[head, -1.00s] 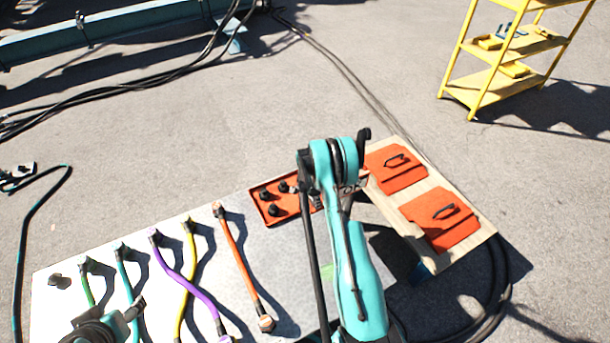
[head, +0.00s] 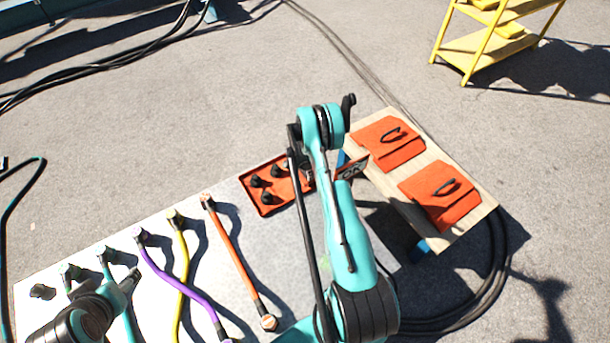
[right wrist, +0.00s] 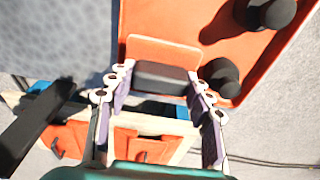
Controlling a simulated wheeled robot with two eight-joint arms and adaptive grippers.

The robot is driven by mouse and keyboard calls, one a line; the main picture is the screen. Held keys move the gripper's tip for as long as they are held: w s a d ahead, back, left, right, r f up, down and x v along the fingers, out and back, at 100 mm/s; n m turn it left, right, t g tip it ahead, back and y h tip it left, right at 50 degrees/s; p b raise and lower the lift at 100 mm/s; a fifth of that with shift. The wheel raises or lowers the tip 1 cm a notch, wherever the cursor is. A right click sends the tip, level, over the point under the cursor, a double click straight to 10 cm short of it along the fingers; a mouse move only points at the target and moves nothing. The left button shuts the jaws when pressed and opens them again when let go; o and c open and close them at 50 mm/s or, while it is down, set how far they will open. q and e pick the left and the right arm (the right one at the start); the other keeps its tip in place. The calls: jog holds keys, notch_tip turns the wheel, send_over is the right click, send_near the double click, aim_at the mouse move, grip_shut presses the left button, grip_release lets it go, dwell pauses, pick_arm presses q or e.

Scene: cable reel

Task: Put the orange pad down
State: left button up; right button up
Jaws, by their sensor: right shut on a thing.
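My right gripper (right wrist: 162,82) is shut on a black block (right wrist: 160,76) in the right wrist view. An orange piece (right wrist: 163,48) adjoins the block and appears to be the orange pad; it overlaps the orange tray (right wrist: 160,18), and I cannot tell if they touch.
The orange tray with several black knobs (head: 267,205) lies on the grey table (head: 215,255). A wooden board (head: 455,232) at right carries two orange panels (head: 378,143) with black handles. Coloured cables (head: 232,255) lie left of my right arm. A yellow shelf (head: 485,50) stands behind.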

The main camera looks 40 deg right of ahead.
notch_tip(320, 180, down, 2)
jog(key=shift+f+b, duration=0.25)
jog(key=shift+b, duration=0.1)
jog(key=shift+r, duration=0.15)
jog(key=shift+f, duration=0.2)
jog(key=o, duration=1.1)
jog(key=shift+r, duration=0.1)
